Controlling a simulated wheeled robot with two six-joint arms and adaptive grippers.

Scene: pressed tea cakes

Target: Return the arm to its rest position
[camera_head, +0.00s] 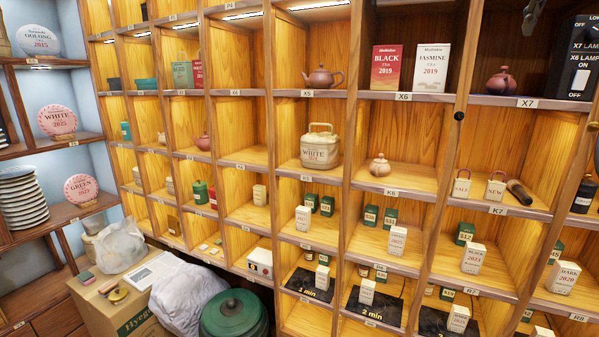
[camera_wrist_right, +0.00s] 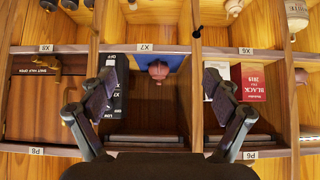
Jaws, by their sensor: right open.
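My right gripper (camera_wrist_right: 164,98) is open and empty in the right wrist view, its two dark fingers spread wide in front of the shelf wall. That view shows the shelf upside down. A small reddish-brown teapot (camera_wrist_right: 158,71) in compartment X7 appears between the fingers, beyond them; I see no contact. The same teapot (camera_head: 502,81) shows at the upper right in the head view. No gripper can be clearly made out in the head view, and my left gripper is not seen.
The wooden shelf wall (camera_head: 340,188) fills most of the head view, with teapots, tins and boxes in its compartments. A red tea box (camera_wrist_right: 249,82) is beside the right-hand finger. A cardboard box (camera_head: 128,314) stands lower left.

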